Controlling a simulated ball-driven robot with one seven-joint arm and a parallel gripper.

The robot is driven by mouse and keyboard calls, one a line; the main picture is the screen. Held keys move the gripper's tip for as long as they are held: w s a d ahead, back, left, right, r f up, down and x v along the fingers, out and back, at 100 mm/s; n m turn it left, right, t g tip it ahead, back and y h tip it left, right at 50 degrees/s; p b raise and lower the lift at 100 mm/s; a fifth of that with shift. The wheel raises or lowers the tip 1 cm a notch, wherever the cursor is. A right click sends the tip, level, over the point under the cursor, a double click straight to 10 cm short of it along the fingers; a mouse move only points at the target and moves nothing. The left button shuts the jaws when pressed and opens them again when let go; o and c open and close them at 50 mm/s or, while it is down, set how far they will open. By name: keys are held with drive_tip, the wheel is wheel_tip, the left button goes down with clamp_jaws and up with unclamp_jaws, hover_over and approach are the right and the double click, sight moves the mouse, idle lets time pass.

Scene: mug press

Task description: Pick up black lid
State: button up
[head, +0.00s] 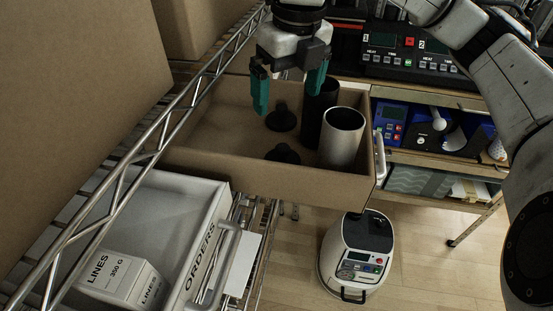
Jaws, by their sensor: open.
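Two black lids with knobs lie in an open cardboard box on the wire shelf. The farther black lid (281,119) sits left of the black cylinder, and the nearer black lid (283,154) sits by the front wall, left of the silver mug. My gripper (289,96) hangs over the box with its two teal fingers spread apart. It is open and empty, above the farther lid; its exact height over the lid is hard to tell.
The silver mug (342,137) and black cylinder (319,100) stand in the right of the cardboard box (265,168). A metal shelf rail (160,134) runs along the left. A white ORDERS bin (180,184) is nearer. The box's left floor is clear.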

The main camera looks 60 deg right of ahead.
drive_tip(key=b, duration=0.4)
approach(283, 147)
drive_tip(key=shift+w+f, duration=0.1)
drive_tip(key=shift+f, duration=0.2)
drive_tip(key=f, duration=0.3)
drive_tip(key=f+p, duration=0.1)
drive_tip(key=f, duration=0.3)
drive_tip(key=w+f+p, duration=0.1)
drive_tip(key=f, duration=0.2)
drive_tip(key=shift+d+f, duration=0.25)
drive_tip(key=shift+f, duration=0.05)
drive_tip(key=shift+c, duration=0.2)
drive_tip(key=c, duration=0.9)
drive_tip(key=shift+o, duration=0.2)
